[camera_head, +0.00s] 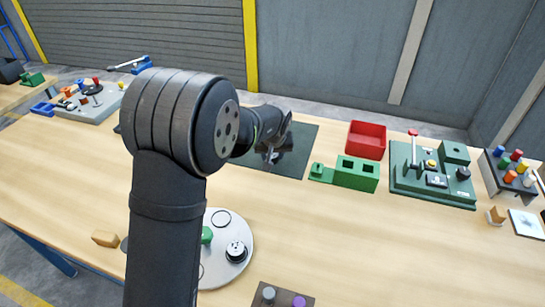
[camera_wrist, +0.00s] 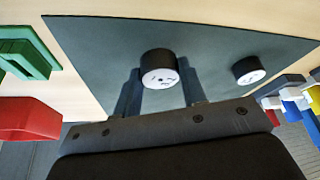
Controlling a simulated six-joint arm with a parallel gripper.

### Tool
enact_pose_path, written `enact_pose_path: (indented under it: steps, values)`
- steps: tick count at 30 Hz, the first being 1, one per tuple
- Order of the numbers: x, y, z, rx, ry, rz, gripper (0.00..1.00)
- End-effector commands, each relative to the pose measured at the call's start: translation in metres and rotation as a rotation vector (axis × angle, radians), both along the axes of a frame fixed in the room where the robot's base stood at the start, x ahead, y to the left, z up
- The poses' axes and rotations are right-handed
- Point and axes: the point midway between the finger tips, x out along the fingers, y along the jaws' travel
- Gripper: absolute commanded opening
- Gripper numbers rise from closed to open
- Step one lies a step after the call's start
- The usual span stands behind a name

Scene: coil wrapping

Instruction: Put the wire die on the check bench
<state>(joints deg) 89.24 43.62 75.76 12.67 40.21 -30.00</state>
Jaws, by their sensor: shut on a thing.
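A short black cylinder with a pale marked end face, which looks like the wire die (camera_wrist: 159,76), is between the two fingers of my gripper (camera_wrist: 159,70) in the wrist view. My gripper is shut on it, over a dark mat (camera_wrist: 90,45); I cannot tell if the cylinder touches the mat. A second similar cylinder (camera_wrist: 249,70) sits on the mat to the right. In the head view my gripper (camera_head: 273,149) is over the dark mat (camera_head: 300,140), and my arm hides part of it. I cannot tell for certain whether this mat is the check bench.
A red bin (camera_head: 366,140) and a green block with openings (camera_head: 357,174) stand right of the mat. Farther right are a green lever fixture (camera_head: 433,180) and a rack of coloured pegs (camera_head: 508,170). A round pale plate (camera_head: 232,262) lies in front. The front right tabletop is largely clear.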

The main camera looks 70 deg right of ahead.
Motion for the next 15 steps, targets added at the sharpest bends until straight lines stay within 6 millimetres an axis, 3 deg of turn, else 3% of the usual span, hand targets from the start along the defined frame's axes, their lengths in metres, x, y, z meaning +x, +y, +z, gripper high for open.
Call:
enact_pose_path:
  steps: [3, 14, 15]
  values:
    - [-0.0002, -0.0002, -0.0125, -0.001, -0.001, -0.001, 0.07]
    - [-0.0003, 0.0, -0.0164, -0.001, 0.0, 0.0, 0.07]
    - [-0.0004, 0.0001, -0.0166, 0.0, 0.0, 0.0, 0.44]
